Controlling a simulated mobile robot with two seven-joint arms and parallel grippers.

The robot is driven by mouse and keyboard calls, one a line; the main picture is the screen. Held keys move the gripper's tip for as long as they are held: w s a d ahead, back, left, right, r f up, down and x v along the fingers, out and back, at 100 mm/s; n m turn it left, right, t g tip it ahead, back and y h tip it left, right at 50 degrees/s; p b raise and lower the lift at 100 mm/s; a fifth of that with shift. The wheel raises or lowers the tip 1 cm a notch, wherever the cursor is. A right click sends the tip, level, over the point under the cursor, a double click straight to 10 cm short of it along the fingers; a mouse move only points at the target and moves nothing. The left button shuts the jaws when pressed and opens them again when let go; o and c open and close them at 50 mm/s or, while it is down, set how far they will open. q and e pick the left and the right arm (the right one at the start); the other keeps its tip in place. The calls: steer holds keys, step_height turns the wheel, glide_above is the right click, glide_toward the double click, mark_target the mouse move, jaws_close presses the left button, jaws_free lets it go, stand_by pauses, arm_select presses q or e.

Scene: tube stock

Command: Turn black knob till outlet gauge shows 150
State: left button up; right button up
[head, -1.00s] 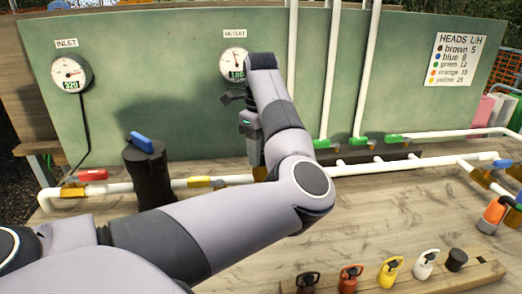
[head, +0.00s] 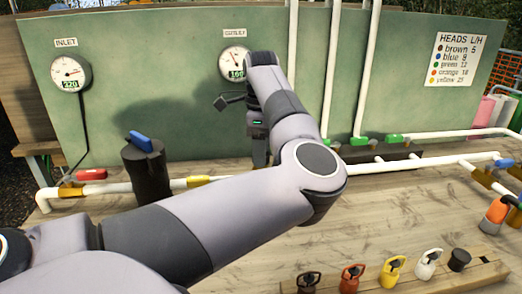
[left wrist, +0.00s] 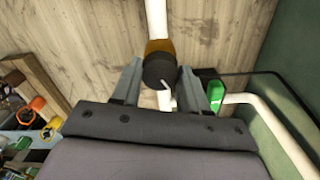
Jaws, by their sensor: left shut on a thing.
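The black knob (left wrist: 159,70) sits on a brass-coloured body on the white pipe, between my left gripper's fingers (left wrist: 160,84) in the left wrist view. The fingers are shut on it, one on each side. A pale line marks the knob's face. In the head view my left gripper (head: 259,150) points down behind my forearm, which hides the knob there. The outlet gauge (head: 235,61) on the green panel has a needle pointing up and left, and its small green digits seem to read about 160. My right gripper is in neither view.
The inlet gauge (head: 70,72) is at the panel's left. Several coloured sprinkler heads (head: 392,269) stand on a front rack (head: 480,272).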

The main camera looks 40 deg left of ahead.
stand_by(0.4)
arm_select(q)
steer(key=o, duration=1.1)
steer(key=shift+c, duration=0.2)
step_height(320, 180, up, 7)
steer(key=shift+r, duration=0.1)
